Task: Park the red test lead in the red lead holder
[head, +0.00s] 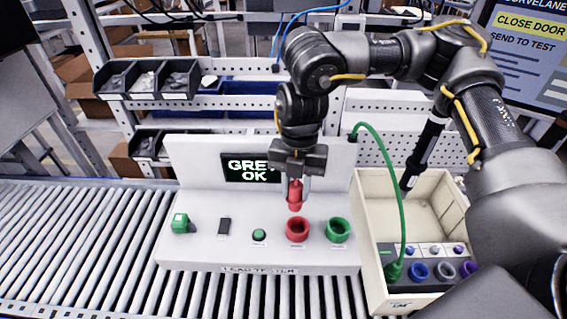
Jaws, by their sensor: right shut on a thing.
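My right gripper (295,181) is shut on the red test lead (294,197), which it holds upright. The lead's lower end is just above or at the mouth of the red lead holder (297,230); I cannot tell whether they touch. The holder is a red ring-shaped cup on the white lead tester (206,242), between a green button (259,235) and a green lead holder (338,230). The tester's screen (252,168) is partly hidden by my gripper and reads "GRE… OK". My left gripper is not in view.
A cream bin (367,255) stands right of the tester, with coloured sockets and a green cable (397,180) arching from one to the tester's back panel. A black tool (422,155) leans in it. A roller conveyor (70,235) runs underneath. Grey parts bins (146,79) sit behind.

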